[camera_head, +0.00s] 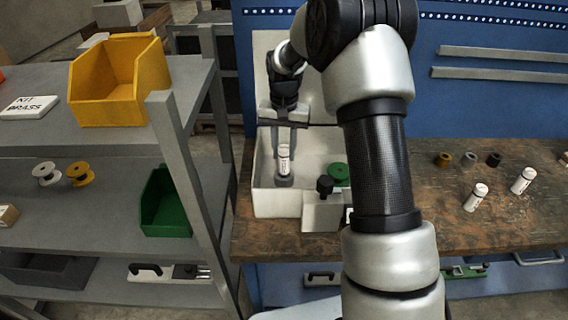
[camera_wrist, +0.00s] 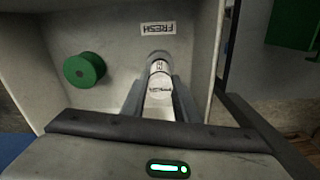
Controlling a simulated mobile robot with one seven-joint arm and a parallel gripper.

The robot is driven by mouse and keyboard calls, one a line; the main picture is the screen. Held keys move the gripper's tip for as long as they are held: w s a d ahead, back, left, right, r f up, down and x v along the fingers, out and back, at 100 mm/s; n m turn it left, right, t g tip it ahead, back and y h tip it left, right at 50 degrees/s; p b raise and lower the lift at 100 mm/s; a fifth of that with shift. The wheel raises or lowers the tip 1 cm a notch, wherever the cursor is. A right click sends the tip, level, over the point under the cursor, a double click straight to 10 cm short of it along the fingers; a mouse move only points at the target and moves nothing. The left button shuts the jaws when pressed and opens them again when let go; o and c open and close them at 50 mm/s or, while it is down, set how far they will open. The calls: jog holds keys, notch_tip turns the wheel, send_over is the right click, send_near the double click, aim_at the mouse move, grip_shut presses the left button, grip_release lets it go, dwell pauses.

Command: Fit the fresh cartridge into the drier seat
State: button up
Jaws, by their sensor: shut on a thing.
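A white cartridge (camera_head: 284,161) with dark lettering stands upright inside the pale drier housing (camera_head: 265,202). My gripper (camera_head: 284,149) reaches down from above and is shut on the cartridge, one finger on each side. The cartridge's lower end is at a dark grey round seat (camera_head: 284,181); I cannot tell how deep it sits. In the wrist view the cartridge (camera_wrist: 159,88) lies between my two fingers, with the grey seat's rim around its far end.
A green round knob (camera_head: 339,173) is right of the seat, and a black knob (camera_head: 325,184) stands at the housing's front. Two more white cartridges (camera_head: 476,197) (camera_head: 523,180) are on the wooden bench (camera_head: 445,222). Grey shelves with a yellow bin (camera_head: 108,95) and green bin (camera_head: 165,212) stand left.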

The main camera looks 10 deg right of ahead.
aim_at(284, 160)
jog(key=shift+f, duration=2)
jog(key=shift+f, duration=0.1)
jog(key=o, duration=1.1)
jog(key=shift+c, duration=0.2)
